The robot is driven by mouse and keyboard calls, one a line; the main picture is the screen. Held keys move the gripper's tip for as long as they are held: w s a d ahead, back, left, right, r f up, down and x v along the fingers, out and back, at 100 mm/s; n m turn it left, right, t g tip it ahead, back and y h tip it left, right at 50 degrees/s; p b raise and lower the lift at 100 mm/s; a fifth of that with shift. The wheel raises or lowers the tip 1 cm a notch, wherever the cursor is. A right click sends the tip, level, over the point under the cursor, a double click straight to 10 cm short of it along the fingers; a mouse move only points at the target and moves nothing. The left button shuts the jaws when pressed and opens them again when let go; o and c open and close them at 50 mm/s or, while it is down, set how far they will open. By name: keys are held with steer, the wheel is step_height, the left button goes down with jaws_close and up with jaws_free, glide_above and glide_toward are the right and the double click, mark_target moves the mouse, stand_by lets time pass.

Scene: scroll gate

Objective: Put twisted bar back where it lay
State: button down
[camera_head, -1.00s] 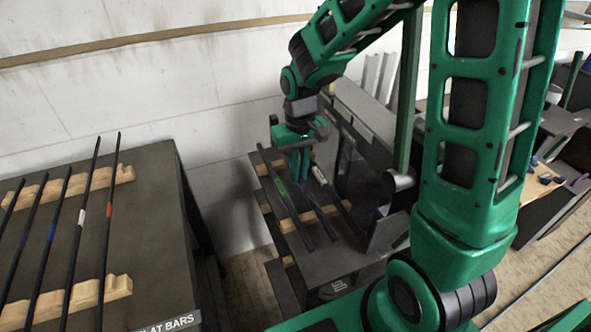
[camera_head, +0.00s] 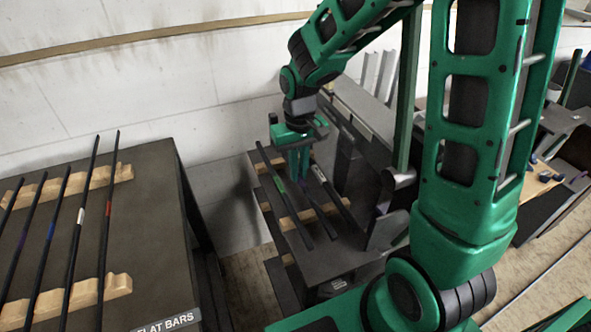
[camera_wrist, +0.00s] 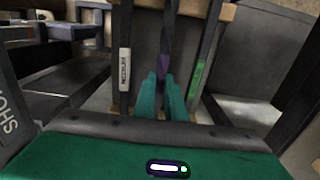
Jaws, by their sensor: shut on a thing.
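My gripper (camera_head: 300,176) is at the middle rack (camera_head: 326,262), pointing down between two dark bars. In the wrist view its two green fingers (camera_wrist: 164,90) are closed on the twisted bar (camera_wrist: 167,42), a dark bar with a purplish tint. It runs away from me between a bar with a white label (camera_wrist: 125,62) on the left and a bar with a green label (camera_wrist: 197,80) on the right. In the head view the fingers hide part of the twisted bar. I cannot tell whether it touches the wooden supports (camera_head: 290,222).
A dark table (camera_head: 158,240) marked "FLAT BARS" stands at the left, with several bars on notched wooden supports (camera_head: 118,287). A grey cabinet (camera_head: 362,118) rises close to the right of the middle rack. A pale wall (camera_head: 150,90) is behind.

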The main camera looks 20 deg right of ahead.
steer(key=shift+f, duration=0.15)
steer(key=c, duration=1.7)
jaws_free()
step_height(320, 180, up, 11)
steer(key=shift+f, duration=0.15)
